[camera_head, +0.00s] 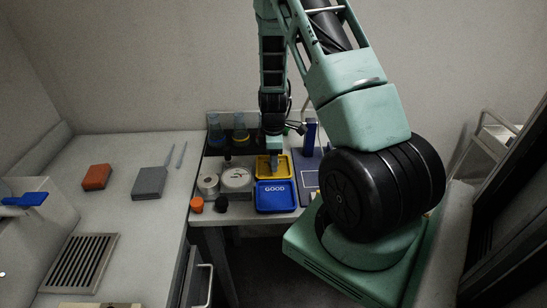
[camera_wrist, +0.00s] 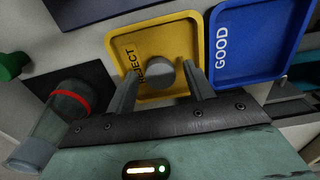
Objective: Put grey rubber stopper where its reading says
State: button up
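The grey rubber stopper (camera_wrist: 161,74) is a short grey cylinder over the yellow REJECT tray (camera_wrist: 183,28), and appears to rest on its floor. My gripper (camera_wrist: 162,88) has its two fingers apart, one on each side of the stopper, with a visible gap to it on both sides. In the head view my gripper (camera_head: 273,156) points down over the yellow tray (camera_head: 263,177); the stopper is hard to make out there. The blue GOOD tray (camera_head: 275,206) lies directly in front of the yellow one and looks empty. It also shows in the wrist view (camera_wrist: 265,68).
A round white device (camera_head: 236,178) stands left of the trays; its reading is not legible. An orange stopper (camera_head: 197,205) and a black one (camera_head: 220,204) sit at the table's front edge. Flasks (camera_head: 215,133) stand behind. A blue upright piece (camera_head: 311,134) is right of my gripper.

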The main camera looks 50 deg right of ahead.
notch_tip(320, 180, up, 12)
jog(key=b, duration=0.2)
jog(key=w+a+r+y, duration=0.1)
jog(key=a+r, duration=0.1)
jog(key=a, duration=0.7)
jog(key=w+a+r, duration=0.1)
jog(key=a+r, duration=0.1)
jog(key=a, duration=0.7)
jog(key=s+a+r, duration=0.2)
jog(key=s+a, duration=0.7)
jog(key=a, duration=0.2)
jog(key=s+a+r, duration=0.2)
jog(key=s+a, duration=0.8)
jog(key=a, duration=0.2)
jog(key=shift+s+r, duration=0.15)
jog(key=shift+r, duration=0.2)
